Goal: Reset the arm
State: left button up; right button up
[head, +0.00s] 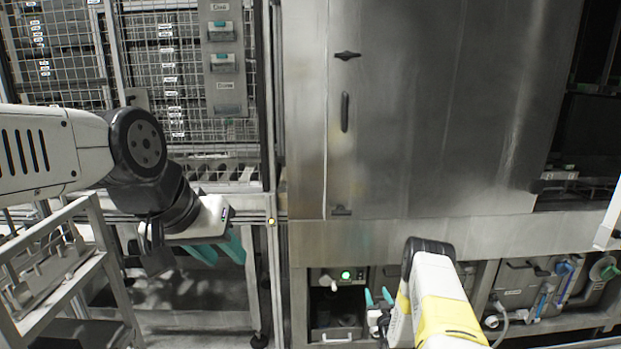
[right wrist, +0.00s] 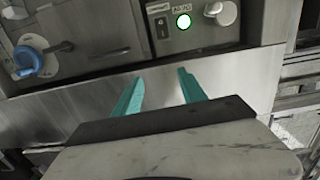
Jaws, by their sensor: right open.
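My right gripper (head: 378,296) is low in the head view, in front of the lower control panel. In the right wrist view my right gripper (right wrist: 160,76) has its teal fingers apart and empty. Its tips are in front of a bare metal strip below the panel. My right arm (head: 437,290) reaches in from the bottom edge.
A large steel door (head: 430,110) fills the middle. The control panel has a lit green button (head: 346,275), which also shows in the right wrist view (right wrist: 184,21). A wire mesh guard (head: 165,70) stands at the left, above a metal rack (head: 95,225). Blue-handled fittings (head: 565,268) are at the lower right.

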jog(key=w+d+r+g, duration=0.1)
jog(key=w+r, duration=0.2)
jog(key=r, duration=0.5)
jog(key=w+r+g, duration=0.1)
jog(key=w+r, duration=0.3)
jog(key=r, duration=0.5)
jog(key=s+a+r+g, duration=0.15)
jog(key=s+r, duration=0.25)
jog(key=r, duration=0.6)
jog(key=s+a+r+g, duration=0.1)
jog(key=s+r+g, duration=0.15)
jog(key=r, duration=0.65)
jog(key=s+a+r+g, duration=0.1)
jog(key=s+a+r, duration=0.2)
jog(key=s+r, duration=0.7)
jog(key=s+a+r+g, duration=0.1)
jog(key=s+a+g, duration=0.1)
jog(key=s, duration=1.4)
jog(key=s+a+r+g+y, duration=0.1)
jog(key=s+a+g, duration=0.1)
jog(key=s, duration=1.4)
jog(key=shift+s+a+y, duration=0.15)
jog(key=shift+a+y, duration=0.15)
jog(key=shift+a, duration=0.3)
jog(key=shift+r, duration=0.1)
